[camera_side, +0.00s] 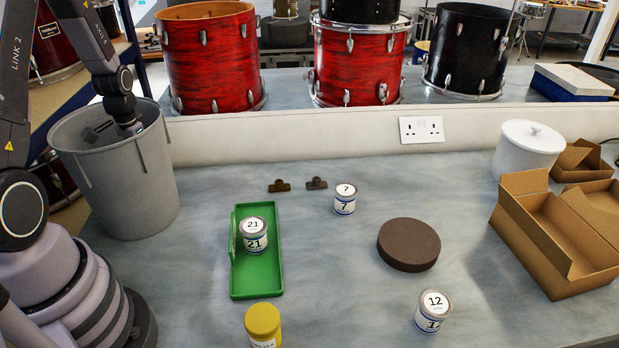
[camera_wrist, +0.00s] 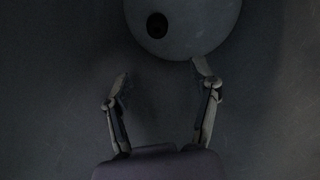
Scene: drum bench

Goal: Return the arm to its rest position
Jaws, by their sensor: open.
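My gripper (camera_side: 100,132) is lowered inside the mouth of the grey bin (camera_side: 125,185) at the left; the bin wall hides part of it in the side view. In the wrist view my gripper (camera_wrist: 162,75) is open, its two fingers apart with nothing between them. A round pale grey thing (camera_wrist: 190,35) with a dark round spot lies beyond the fingertips, near or touching the right one; I cannot tell what it is.
A green tray (camera_side: 242,290) holds can 21 (camera_side: 254,236). Can 7 (camera_side: 345,200), can 12 (camera_side: 432,312), a yellow-lidded jar (camera_side: 263,322), two clips (camera_side: 317,183), a brown disc (camera_side: 408,245), a white canister (camera_side: 527,152) and an open carton (camera_side: 545,235) stand apart on the bench.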

